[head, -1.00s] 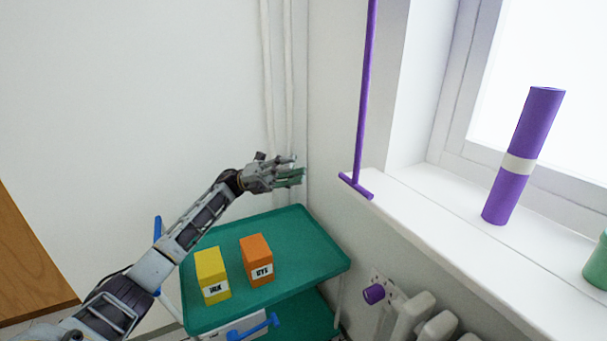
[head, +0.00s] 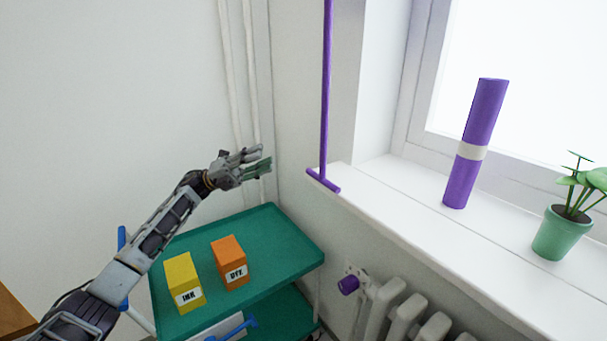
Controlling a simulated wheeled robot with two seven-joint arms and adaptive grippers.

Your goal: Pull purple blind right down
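A thin purple rod (head: 326,95) hangs down in front of the wall beside the window. It ends in a short purple crossbar (head: 323,181) near the left end of the white sill. The rod's top is out of view, and no blind cloth shows. My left gripper (head: 263,161) is left of the rod, a little higher than the crossbar and apart from it. Its fingers point right, look spread with a gap between them, and hold nothing. My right gripper is not in view.
A green cart (head: 285,235) carries a yellow box (head: 183,272) and an orange box (head: 229,252) below my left gripper. A purple roll (head: 485,110) and a potted plant (head: 560,235) stand on the sill (head: 410,205). A radiator (head: 385,300) is below it.

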